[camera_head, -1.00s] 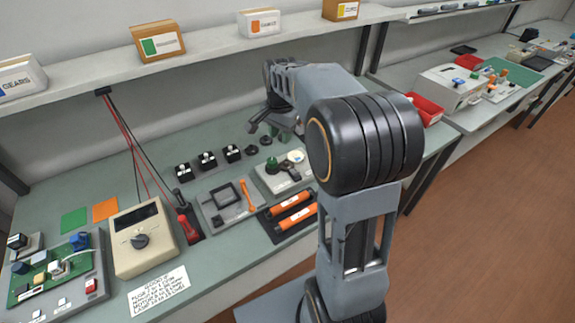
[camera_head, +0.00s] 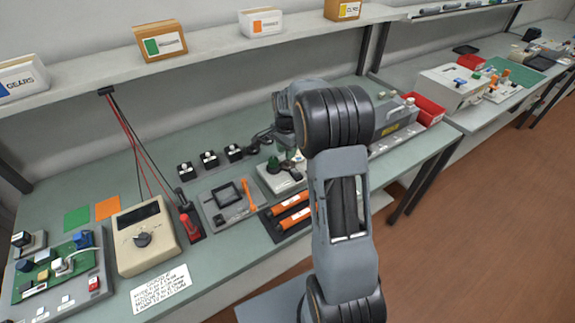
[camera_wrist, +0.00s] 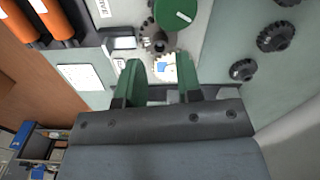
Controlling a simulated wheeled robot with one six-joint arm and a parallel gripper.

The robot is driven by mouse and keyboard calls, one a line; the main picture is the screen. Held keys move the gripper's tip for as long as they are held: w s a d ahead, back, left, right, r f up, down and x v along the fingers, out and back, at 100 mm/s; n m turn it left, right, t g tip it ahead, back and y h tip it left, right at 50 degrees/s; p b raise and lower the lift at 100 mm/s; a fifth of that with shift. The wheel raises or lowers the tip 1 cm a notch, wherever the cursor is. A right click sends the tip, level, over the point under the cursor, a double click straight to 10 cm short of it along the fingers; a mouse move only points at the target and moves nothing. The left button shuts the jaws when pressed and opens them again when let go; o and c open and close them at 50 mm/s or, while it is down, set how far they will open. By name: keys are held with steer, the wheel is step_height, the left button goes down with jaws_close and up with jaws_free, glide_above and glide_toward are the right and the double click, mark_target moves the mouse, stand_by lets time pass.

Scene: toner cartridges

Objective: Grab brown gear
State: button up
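In the wrist view my gripper (camera_wrist: 158,62) has two green fingers set apart, with nothing clearly held between them. A small dark toothed gear (camera_wrist: 154,40), possibly the brown one, sits on a light grey plate just beyond the fingertips. A larger green gear (camera_wrist: 175,12) lies beside it; it also shows in the head view (camera_head: 287,166). A pale round part (camera_wrist: 165,68) shows in the gap between the fingers. Two dark gears (camera_wrist: 275,37) (camera_wrist: 243,70) lie on the bench to the right. In the head view my arm hides much of the gear plate, and the gripper's fingers are unclear.
Orange cylinders (camera_head: 291,204) lie in a dark tray near the plate. A grey fixture (camera_head: 222,200) and a beige meter (camera_head: 144,238) stand to the left. A grey machine (camera_head: 397,118) and red bin (camera_head: 428,108) are behind and right of my arm.

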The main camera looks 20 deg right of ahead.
mark_target(288, 164)
steer(key=shift+f+p, duration=0.4)
steer(key=shift+f, duration=2.05)
jaws_close()
